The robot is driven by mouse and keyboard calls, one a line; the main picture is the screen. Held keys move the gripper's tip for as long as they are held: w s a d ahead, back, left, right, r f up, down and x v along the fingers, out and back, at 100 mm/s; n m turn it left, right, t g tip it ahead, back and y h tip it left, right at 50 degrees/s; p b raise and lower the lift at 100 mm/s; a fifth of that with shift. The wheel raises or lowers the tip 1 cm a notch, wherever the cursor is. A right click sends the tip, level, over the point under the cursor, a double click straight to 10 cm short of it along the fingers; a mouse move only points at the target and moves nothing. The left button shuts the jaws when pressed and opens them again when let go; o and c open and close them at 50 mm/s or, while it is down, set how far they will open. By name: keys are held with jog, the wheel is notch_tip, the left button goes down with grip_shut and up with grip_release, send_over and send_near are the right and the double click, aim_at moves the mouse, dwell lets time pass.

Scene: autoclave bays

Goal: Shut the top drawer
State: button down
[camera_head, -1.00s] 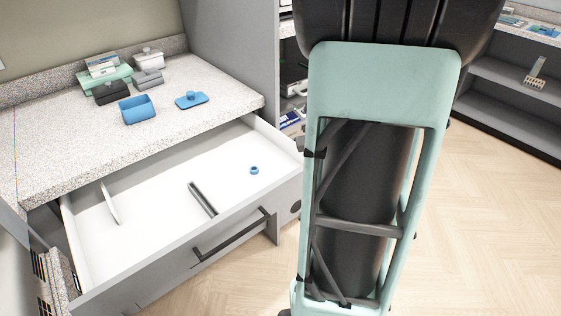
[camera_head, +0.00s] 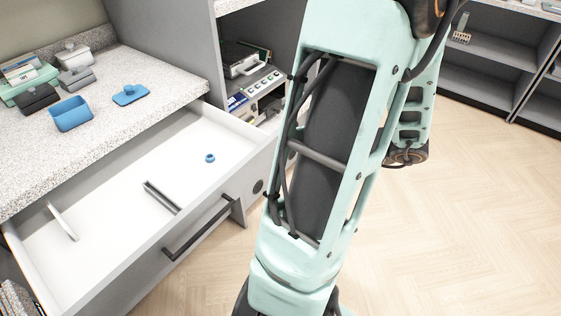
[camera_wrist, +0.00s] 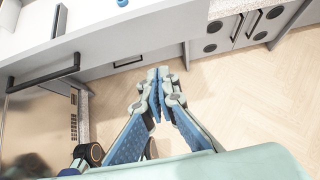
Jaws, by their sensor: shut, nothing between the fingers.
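The top drawer (camera_head: 145,272) stands pulled far out under the speckled counter in the head view. Its white inside shows a small blue ring (camera_head: 210,158) and thin dividers. A dark bar handle (camera_head: 200,229) is on its front. In the wrist view the drawer front (camera_wrist: 130,42) crosses the top of the picture, with the handle (camera_wrist: 45,73) at the left. My gripper (camera_wrist: 158,82) is shut and empty, below the drawer front in that picture and right of the handle. I see no contact with the drawer. The head view does not show my gripper.
The counter (camera_head: 150,75) holds a blue open box (camera_head: 71,114), a blue lid (camera_head: 130,94) and several grey and green containers at the back left. Shelves with equipment (camera_head: 245,60) stand behind the drawer. Wooden floor (camera_head: 450,220) is free at the right.

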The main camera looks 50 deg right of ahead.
aim_at(264, 164)
jog(key=x, duration=0.4)
jog(key=r+b+x, duration=0.1)
jog(key=x, duration=0.2)
jog(key=w+x, duration=0.1)
jog(key=x, duration=0.3)
jog(key=shift+w+a+b, duration=0.15)
jog(key=shift+w+b, duration=0.2)
jog(key=shift+w, duration=0.65)
